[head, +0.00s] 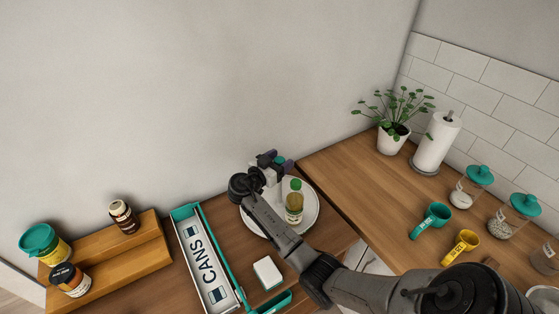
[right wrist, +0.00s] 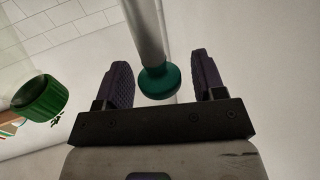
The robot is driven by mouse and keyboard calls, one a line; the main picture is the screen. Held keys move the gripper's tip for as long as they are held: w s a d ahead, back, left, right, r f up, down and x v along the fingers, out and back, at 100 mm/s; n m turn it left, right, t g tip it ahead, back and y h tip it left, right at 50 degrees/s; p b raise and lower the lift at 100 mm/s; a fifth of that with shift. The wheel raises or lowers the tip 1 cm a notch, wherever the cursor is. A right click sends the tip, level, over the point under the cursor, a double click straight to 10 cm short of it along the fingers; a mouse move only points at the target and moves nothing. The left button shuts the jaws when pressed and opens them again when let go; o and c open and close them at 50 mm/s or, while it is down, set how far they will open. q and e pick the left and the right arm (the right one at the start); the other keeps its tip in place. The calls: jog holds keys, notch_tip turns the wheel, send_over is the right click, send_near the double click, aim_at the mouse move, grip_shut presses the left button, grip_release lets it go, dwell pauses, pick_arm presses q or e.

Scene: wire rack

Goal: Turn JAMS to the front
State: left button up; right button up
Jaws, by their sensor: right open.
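A round white tray (head: 308,216) stands on the brown wooden surface, and no JAMS lettering shows on it. A bottle with a green cap (head: 294,201) stands on it; a green cap also shows at the left of the right wrist view (right wrist: 40,97). My right gripper (head: 268,164) is over the tray's far side. In the right wrist view its fingers (right wrist: 163,74) are apart, with a teal round knob (right wrist: 159,83) on a pale post (right wrist: 146,32) appearing between them. Contact cannot be told. My arm hides part of the tray. My left gripper is out of view.
A long teal-edged bin lettered CANS (head: 201,262) lies left of the tray. A white block (head: 267,272) is close by. A wooden step shelf (head: 142,250) with jars is at left.

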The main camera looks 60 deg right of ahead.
jog(key=c, duration=0.5)
grip_shut()
